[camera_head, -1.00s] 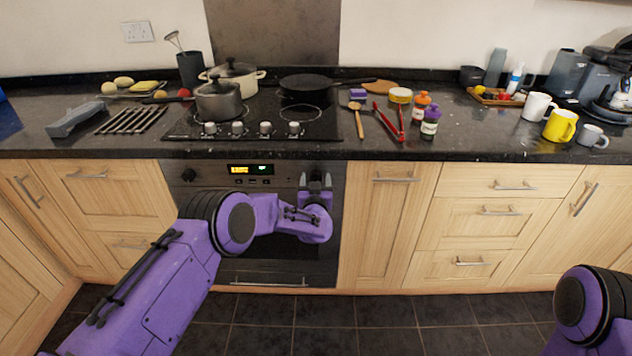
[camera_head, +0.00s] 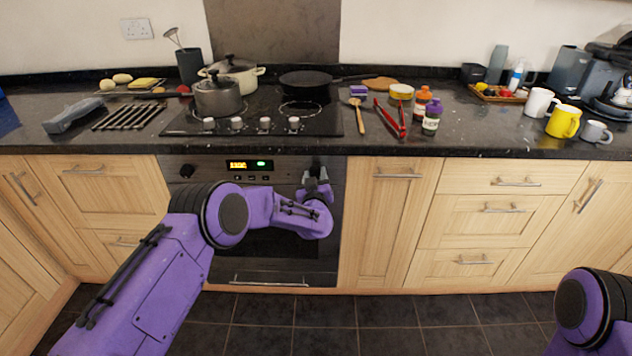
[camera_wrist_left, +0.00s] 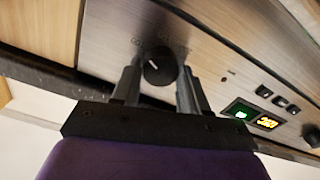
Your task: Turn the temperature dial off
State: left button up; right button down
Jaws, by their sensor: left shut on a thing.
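The temperature dial is a round black knob with a white pointer mark (camera_wrist_left: 160,66), on the oven's metal control panel. It shows in the left wrist view between my two fingers. In the head view my left gripper (camera_head: 316,172) covers it, at the right end of the panel. My left gripper (camera_wrist_left: 158,88) is shut on the dial, one finger on each side. A second black knob (camera_head: 187,171) sits at the panel's left end. My right gripper is out of view; only part of that arm shows at the lower right.
The oven display (camera_head: 250,165) is lit orange and green, with small buttons below it. The worktop edge (camera_head: 400,150) juts just above the panel. Pots (camera_head: 218,97) and a frying pan (camera_head: 305,80) stand on the hob. The floor in front is clear.

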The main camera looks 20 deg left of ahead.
pick_arm(q)
jog(key=n+b, duration=0.1)
jog(key=n, duration=0.1)
jog(key=n+b, duration=0.3)
jog(key=n, duration=0.1)
jog(key=shift+a+f+n+b, duration=0.1)
jog(key=shift+f+n+b, duration=0.2)
jog(key=shift+b, duration=0.05)
jog(key=n+b, duration=0.4)
jog(key=n, duration=0.1)
jog(key=n+b, duration=1)
jog(key=shift+f+n, duration=0.25)
jog(key=shift+n, duration=0.05)
jog(key=shift+r+n+b, duration=0.15)
jog(key=shift+n+b, duration=0.7)
jog(key=shift+n, duration=0.05)
jog(key=o, duration=1)
